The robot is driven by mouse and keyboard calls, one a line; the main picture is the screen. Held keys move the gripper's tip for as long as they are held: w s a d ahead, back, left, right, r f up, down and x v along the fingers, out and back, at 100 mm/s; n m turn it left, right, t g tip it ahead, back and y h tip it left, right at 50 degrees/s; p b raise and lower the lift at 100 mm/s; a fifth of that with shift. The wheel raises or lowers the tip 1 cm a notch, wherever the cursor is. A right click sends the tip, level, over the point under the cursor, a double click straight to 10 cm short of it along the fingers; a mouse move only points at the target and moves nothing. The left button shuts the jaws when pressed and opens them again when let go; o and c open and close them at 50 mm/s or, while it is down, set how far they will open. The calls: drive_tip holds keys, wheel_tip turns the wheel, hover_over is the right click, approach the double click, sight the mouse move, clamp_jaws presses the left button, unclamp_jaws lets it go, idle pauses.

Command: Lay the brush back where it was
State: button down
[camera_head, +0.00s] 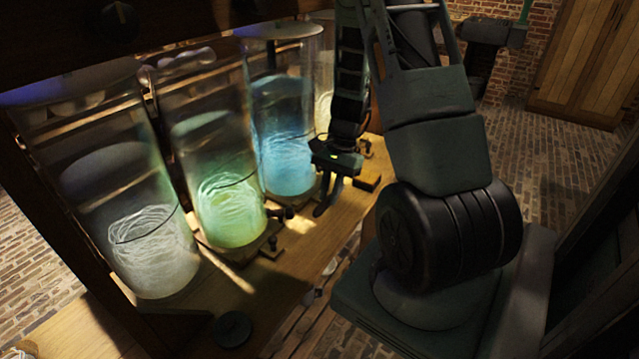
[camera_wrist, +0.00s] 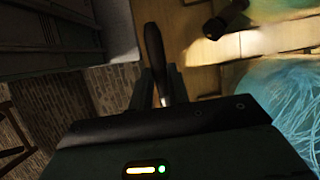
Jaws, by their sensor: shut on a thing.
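The brush shows in the wrist view as a slim dark handle (camera_wrist: 154,46) rising between the fingers of my gripper (camera_wrist: 162,86). My gripper is shut on it. In the head view my gripper (camera_head: 330,188) hangs low over the wooden bench (camera_head: 290,268), just right of the blue-glowing jar. There the brush is hard to tell from the dark fingers. The brush's bristles are not clearly visible in either view. I cannot tell whether the brush touches the bench.
Tall glass jars stand along the bench: a whitish one (camera_head: 150,245), a green one (camera_head: 228,205) and a blue one (camera_head: 287,160), with another partly hidden behind my arm. A dark round disc (camera_head: 233,328) lies near the front. The bench strip right of the green jar is mostly clear.

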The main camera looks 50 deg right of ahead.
drive_tip(key=shift+f+b, duration=4.4)
drive_tip(key=shift+f, duration=0.85)
drive_tip(key=c, duration=1.3)
unclamp_jaws()
drive_tip(key=shift+o, duration=0.2)
drive_tip(key=p+v, duration=0.2)
drive_tip(key=v, duration=1.5)
drive_tip(key=shift+d+r, duration=0.1)
drive_tip(key=shift+r, duration=0.05)
